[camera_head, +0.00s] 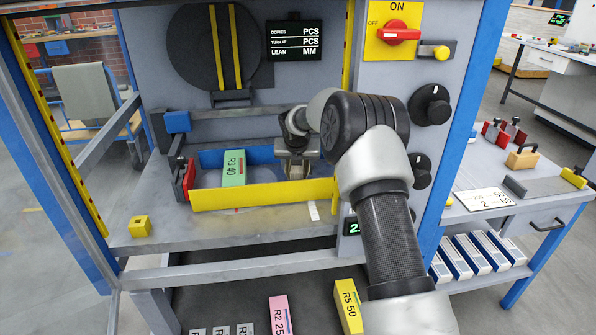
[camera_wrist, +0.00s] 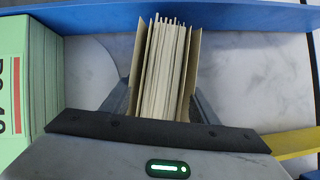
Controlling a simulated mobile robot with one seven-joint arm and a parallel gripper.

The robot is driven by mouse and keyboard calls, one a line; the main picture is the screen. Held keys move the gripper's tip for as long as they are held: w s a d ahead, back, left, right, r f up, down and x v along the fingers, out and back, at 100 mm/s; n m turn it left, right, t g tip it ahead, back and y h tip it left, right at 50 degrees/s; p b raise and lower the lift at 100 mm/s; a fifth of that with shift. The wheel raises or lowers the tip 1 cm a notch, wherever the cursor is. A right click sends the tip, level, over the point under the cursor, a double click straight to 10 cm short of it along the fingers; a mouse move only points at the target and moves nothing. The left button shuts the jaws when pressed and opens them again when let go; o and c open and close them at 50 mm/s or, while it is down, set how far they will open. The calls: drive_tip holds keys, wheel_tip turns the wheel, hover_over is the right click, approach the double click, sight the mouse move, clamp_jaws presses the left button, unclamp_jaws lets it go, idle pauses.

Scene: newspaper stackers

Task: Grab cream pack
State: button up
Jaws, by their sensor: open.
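The cream pack (camera_wrist: 165,70) shows in the wrist view as a stack of pale sheets between two tan covers, seen edge-on. My gripper (camera_wrist: 160,98) is open, with one dark finger on each side of the pack's near end. I cannot tell whether the fingers touch the covers. In the head view my gripper (camera_head: 296,170) is down inside the right part of a tray with a yellow front wall (camera_head: 265,195) and a blue back wall. There my gripper and arm hide most or all of the pack.
A green pack marked R3 40 (camera_head: 234,168) stands in the tray left of my gripper. A red clamp (camera_head: 188,180) is at the tray's left end. A yellow block (camera_head: 139,226) sits on the shelf. Pink (camera_head: 280,315) and yellow (camera_head: 348,306) packs are below. Knobs (camera_head: 430,104) line the right panel.

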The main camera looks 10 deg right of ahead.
drive_tip(key=shift+f+p, duration=0.25)
drive_tip(key=shift+p, duration=0.05)
idle(0.4)
drive_tip(key=c, duration=1.3)
clamp_jaws()
drive_tip(key=shift+r+b, duration=0.15)
drive_tip(key=shift+b, duration=0.2)
